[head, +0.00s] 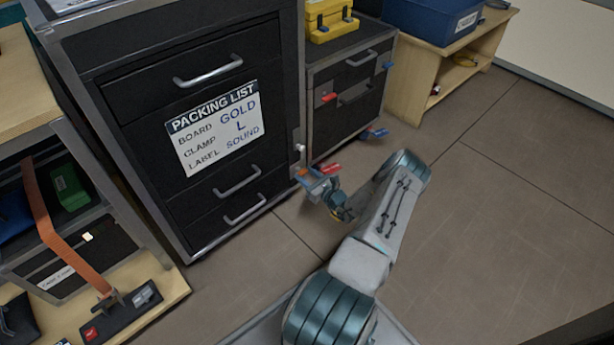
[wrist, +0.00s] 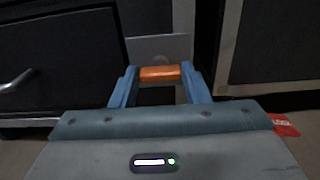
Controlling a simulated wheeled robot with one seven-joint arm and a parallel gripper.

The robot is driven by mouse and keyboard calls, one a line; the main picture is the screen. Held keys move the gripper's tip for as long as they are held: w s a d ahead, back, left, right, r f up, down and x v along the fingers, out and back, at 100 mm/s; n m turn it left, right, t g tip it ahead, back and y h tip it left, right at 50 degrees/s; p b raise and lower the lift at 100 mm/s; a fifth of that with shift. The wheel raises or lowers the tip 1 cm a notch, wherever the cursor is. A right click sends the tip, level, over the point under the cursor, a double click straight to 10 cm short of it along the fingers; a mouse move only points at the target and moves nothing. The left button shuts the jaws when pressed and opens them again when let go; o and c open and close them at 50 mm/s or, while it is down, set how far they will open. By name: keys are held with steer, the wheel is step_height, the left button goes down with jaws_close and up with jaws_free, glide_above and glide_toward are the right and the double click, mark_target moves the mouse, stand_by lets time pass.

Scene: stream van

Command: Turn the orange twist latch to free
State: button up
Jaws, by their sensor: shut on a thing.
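The orange twist latch (wrist: 160,73) sits between the two blue fingers of my gripper (wrist: 160,86) in the wrist view. The fingers touch it at both ends, and its bar lies level across the picture. A pale metal plate (wrist: 158,47) shows behind it. In the head view my gripper (head: 316,180) is at the right front edge of the black drawer cabinet (head: 150,82), low down. Only a small orange bit of the latch (head: 302,171) shows there; my gripper hides much of the rest.
A second dark case (head: 347,135) with red and blue latches stands just right of the cabinet. A red tag (wrist: 284,125) shows beside my gripper. A wooden shelf (head: 440,75) stands farther right. The floor (head: 500,200) on the right is clear.

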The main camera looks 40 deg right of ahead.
steer(key=n+p, duration=0.2)
steer(key=n, duration=0.2)
steer(key=shift+n, duration=0.3)
steer(key=n+p, duration=0.2)
steer(key=n, duration=0.2)
steer(key=shift+a, duration=0.1)
steer(key=n+p, duration=0.1)
steer(key=n, duration=0.4)
steer(key=shift+p, duration=0.35)
steer(key=shift+f+n+p, duration=0.15)
steer(key=shift+n+p, duration=0.65)
steer(key=shift+n, duration=1.3)
steer(key=o, duration=1)
